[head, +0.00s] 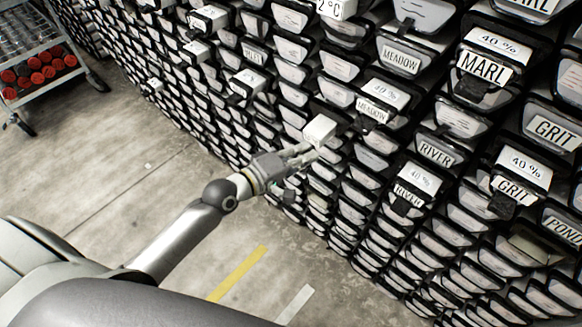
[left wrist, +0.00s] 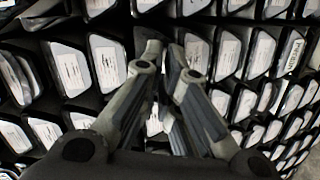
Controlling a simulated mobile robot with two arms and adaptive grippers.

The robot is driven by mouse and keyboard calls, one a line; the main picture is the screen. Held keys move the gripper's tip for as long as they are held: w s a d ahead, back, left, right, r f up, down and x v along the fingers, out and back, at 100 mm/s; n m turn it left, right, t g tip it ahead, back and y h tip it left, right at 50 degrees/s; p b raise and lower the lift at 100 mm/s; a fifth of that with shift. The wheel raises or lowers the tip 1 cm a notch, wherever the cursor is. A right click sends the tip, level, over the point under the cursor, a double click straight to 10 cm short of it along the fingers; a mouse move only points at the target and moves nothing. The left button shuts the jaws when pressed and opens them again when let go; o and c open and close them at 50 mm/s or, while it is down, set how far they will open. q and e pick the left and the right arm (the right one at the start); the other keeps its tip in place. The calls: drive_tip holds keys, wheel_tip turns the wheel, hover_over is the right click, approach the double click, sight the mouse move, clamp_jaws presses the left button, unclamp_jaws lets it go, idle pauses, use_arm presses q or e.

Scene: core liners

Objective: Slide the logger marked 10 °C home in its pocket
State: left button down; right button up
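A small white box (head: 320,130) juts out from the front of the wall of pocketed liners. It looks like a logger, but I cannot read its mark. My left gripper (head: 314,152) is just below it in the head view, fingertips close to the rack face. I cannot tell whether they touch the box. In the left wrist view, the left gripper's fingers (left wrist: 165,50) lie close together with a narrow gap, and nothing is clearly held between them. The box cannot be made out in that view. My right gripper is not in view.
Dense rows of black pockets with pale labels (head: 345,67) fill the wall. Several similar white boxes stick out, one marked 2 °C (head: 338,8). A wire cart (head: 40,45) with red-ended items stands at the far left.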

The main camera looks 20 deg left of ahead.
sight(314, 140)
use_arm(q)
drive_tip(key=shift+w+a+f+n+t+y+b, duration=0.2)
drive_tip(key=shift+w+f+n+t+b, duration=0.55)
drive_tip(key=shift+n, duration=1.75)
drive_tip(key=shift+w+a+f+n+t+y+b, duration=0.25)
drive_tip(key=shift+w+n, duration=0.75)
drive_tip(key=shift+n, duration=1.5)
drive_tip(key=shift+w+a+f+n+t+y+b, duration=0.15)
drive_tip(key=shift+w+f+n+t+b, duration=0.6)
drive_tip(key=shift+n, duration=1.75)
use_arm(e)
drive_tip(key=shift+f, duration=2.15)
use_arm(q)
drive_tip(key=shift+g+x, duration=0.25)
drive_tip(key=shift+x, duration=1.3)
drive_tip(key=shift+v, duration=1.35)
drive_tip(key=shift+s+a, duration=0.1)
drive_tip(key=shift+s, duration=0.2)
drive_tip(key=v, duration=1.1)
drive_tip(key=shift+s, duration=0.2)
